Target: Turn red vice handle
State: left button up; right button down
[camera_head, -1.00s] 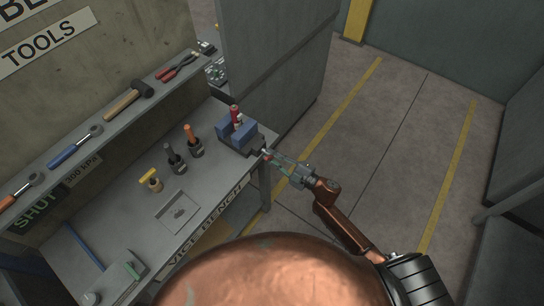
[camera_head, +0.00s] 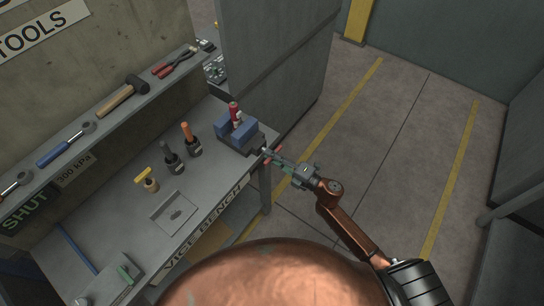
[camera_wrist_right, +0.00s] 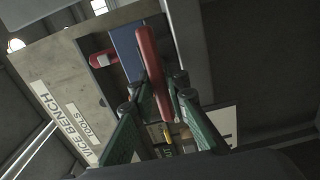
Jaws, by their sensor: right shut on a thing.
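The blue vice (camera_head: 236,131) stands at the far right corner of the bench, with a red cylinder (camera_head: 234,111) upright in its jaws. Its red handle (camera_head: 279,147) is a short bar at the end of the screw, past the bench edge. My right gripper (camera_head: 273,156) reaches it from the right and is shut on the handle. In the right wrist view the red handle (camera_wrist_right: 151,65) runs up between the green fingers of my right gripper (camera_wrist_right: 156,95), its lower part partly hidden. The red cylinder (camera_wrist_right: 103,58) and blue jaw (camera_wrist_right: 127,50) show behind it. My left gripper is out of view.
The bench (camera_head: 105,215) holds several upright tools in holders, including an orange-handled one (camera_head: 188,133), left of the vice. A shelf (camera_head: 105,122) carries a hammer, wrenches and pliers. A grey panel (camera_head: 275,65) stands behind. The floor (camera_head: 375,140) on the right is clear.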

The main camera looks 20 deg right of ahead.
jog(key=shift+r, duration=0.1)
dwell(0.3)
jog(key=c, duration=2)
grip_release()
jog(key=shift+o, duration=0.2)
jog(key=shift+d, duration=0.1)
jog(key=v, duration=1.2)
jog(key=shift+w, duration=0.1)
